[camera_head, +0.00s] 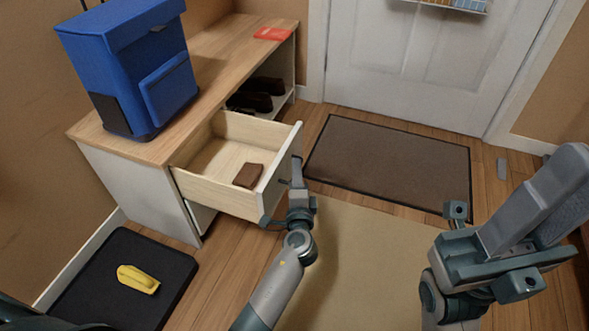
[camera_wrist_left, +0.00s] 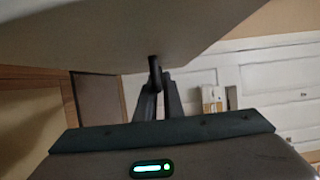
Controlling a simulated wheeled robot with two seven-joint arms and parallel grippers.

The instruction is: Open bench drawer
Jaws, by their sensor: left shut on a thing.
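The bench drawer (camera_head: 222,192) stands pulled well out of the wooden bench (camera_head: 215,70), its inside in plain view. A small brown item (camera_head: 249,175) like a wallet lies in it near the front. My left gripper (camera_head: 297,172) is at the outer face of the white drawer front (camera_head: 280,175). In the left wrist view its fingers (camera_wrist_left: 159,82) are shut on a dark handle (camera_wrist_left: 154,66) on the pale panel. The grip itself is partly hidden in the head view. My right gripper (camera_head: 490,250) is at the right, away from the bench; its jaws are unclear.
A blue backpack (camera_head: 135,75) and a red item (camera_head: 272,34) are on the bench top. Dark shoes (camera_head: 255,95) are on its shelf. A black mat (camera_head: 125,285) with a yellow item (camera_head: 138,279) lies at lower left. A brown doormat (camera_head: 390,160) lies before the white door (camera_head: 430,65).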

